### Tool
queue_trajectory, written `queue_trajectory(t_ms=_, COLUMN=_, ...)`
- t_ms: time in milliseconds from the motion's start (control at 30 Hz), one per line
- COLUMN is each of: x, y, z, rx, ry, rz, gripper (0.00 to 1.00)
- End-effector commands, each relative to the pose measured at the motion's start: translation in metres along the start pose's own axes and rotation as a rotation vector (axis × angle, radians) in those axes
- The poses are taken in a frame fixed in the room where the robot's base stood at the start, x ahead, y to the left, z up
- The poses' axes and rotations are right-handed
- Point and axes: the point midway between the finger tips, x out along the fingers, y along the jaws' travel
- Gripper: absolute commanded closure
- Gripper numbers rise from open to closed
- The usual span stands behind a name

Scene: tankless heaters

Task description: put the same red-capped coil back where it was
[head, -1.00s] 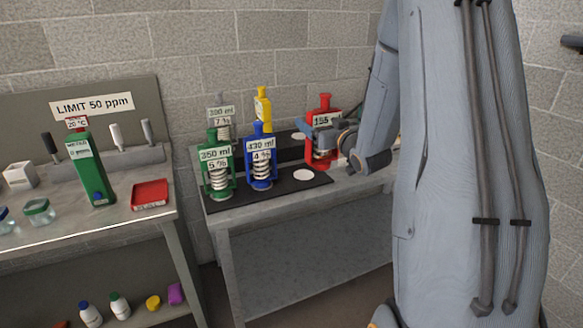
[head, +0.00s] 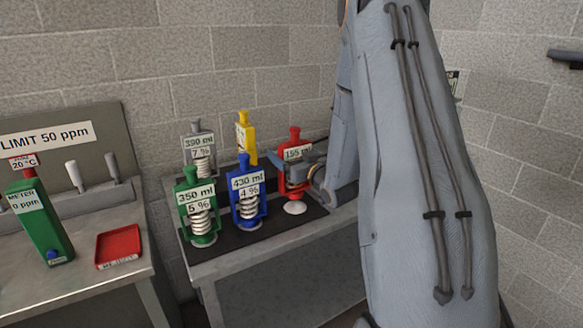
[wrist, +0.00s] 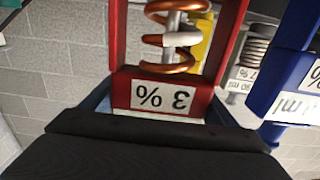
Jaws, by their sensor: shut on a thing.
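The red-capped coil (head: 293,150) stands upright in a red frame at the right end of the row, labelled 155. My gripper (head: 302,172) reaches it from the right and is shut on its frame. In the wrist view the red frame (wrist: 163,84) appears upside down, with a copper coil and a "3 %" label, close to the dark jaws (wrist: 150,125). A white disc (head: 294,208) shows on the dark mat (head: 268,222) just below the red frame. Whether the frame's base touches the mat is unclear.
The blue coil unit (head: 246,180) stands close left of the red one, with the green unit (head: 190,178) further left. Grey (head: 195,135) and yellow (head: 243,128) units stand behind. A red tray (head: 118,247) and green meter (head: 42,225) are on the left bench.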

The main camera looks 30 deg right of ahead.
Motion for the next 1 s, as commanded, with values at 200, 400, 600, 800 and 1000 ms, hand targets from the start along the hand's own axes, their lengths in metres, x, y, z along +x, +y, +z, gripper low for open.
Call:
queue_trajectory(t_ms=200, x=0.0, y=0.002, z=0.015, rx=0.001, ry=0.001, rz=0.002, gripper=0.81)
queue_trajectory(t_ms=400, x=-0.001, y=0.003, z=0.037, rx=0.0, ry=0.002, rz=0.004, gripper=0.81)
queue_trajectory(t_ms=600, x=-0.001, y=0.004, z=0.043, rx=-0.001, ry=0.004, rz=0.005, gripper=0.81)
queue_trajectory(t_ms=800, x=-0.001, y=0.004, z=0.043, rx=-0.001, ry=0.004, rz=0.005, gripper=0.81)
queue_trajectory(t_ms=1000, x=-0.001, y=0.004, z=0.047, rx=0.0, ry=0.001, rz=0.005, gripper=0.07)
